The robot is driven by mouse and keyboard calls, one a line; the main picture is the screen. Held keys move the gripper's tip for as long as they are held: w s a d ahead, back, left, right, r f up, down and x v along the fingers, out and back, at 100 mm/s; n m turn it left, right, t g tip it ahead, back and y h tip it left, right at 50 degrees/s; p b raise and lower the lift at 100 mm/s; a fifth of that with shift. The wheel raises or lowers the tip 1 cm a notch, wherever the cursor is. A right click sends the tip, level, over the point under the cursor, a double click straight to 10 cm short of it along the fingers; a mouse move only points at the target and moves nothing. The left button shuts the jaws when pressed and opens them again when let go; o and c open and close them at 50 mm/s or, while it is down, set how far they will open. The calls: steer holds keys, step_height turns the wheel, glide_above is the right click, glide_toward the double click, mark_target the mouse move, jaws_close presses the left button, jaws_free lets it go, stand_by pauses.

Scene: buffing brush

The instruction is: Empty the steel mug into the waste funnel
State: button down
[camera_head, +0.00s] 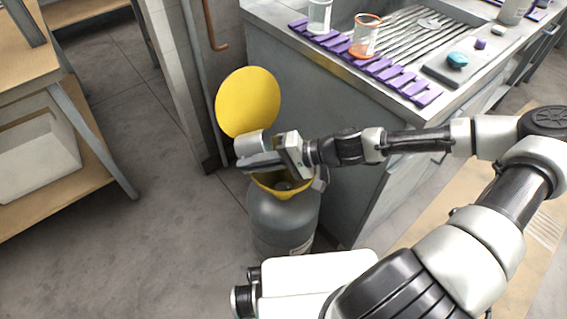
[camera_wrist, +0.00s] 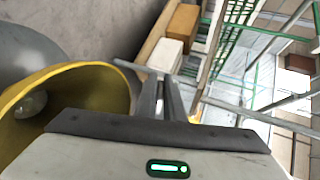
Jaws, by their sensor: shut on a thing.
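The steel mug (camera_head: 252,144) is a small grey metal cylinder at the end of my arm in the head view. It appears tipped over, above the back left rim of the yellow waste funnel (camera_head: 264,182). My gripper (camera_head: 262,161) is shut on the mug. The funnel sits on a grey drum (camera_head: 283,222), with its round yellow lid (camera_head: 248,102) standing open behind. In the wrist view, the funnel (camera_wrist: 105,78) lies left of my gripper fingers (camera_wrist: 160,88). The mug cannot be made out there, and its contents are hidden.
A steel sink counter (camera_head: 310,85) stands right behind the drum, with a purple slatted rack (camera_head: 395,80), an orange-rimmed beaker (camera_head: 364,40) and a clear beaker (camera_head: 319,15). A pipe (camera_head: 196,70) runs behind the lid. A wooden shelf (camera_head: 60,190) is left; floor between is clear.

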steer(key=shift+f+y, duration=0.15)
steer(key=shift+y, duration=0.15)
steer(key=shift+s+d+y, duration=0.1)
steer(key=shift+d+y, duration=0.25)
steer(key=shift+y, duration=0.05)
steer(key=shift+s+d+r+y, duration=0.1)
steer(key=shift+d+r+y, duration=0.25)
steer(key=shift+d+y, duration=0.25)
steer(key=shift+r+t+y, duration=0.4)
steer(key=shift+r+y, duration=0.5)
steer(key=shift+r, duration=0.3)
stand_by(0.3)
steer(key=shift+d+r, duration=0.1)
steer(key=shift+r, duration=0.05)
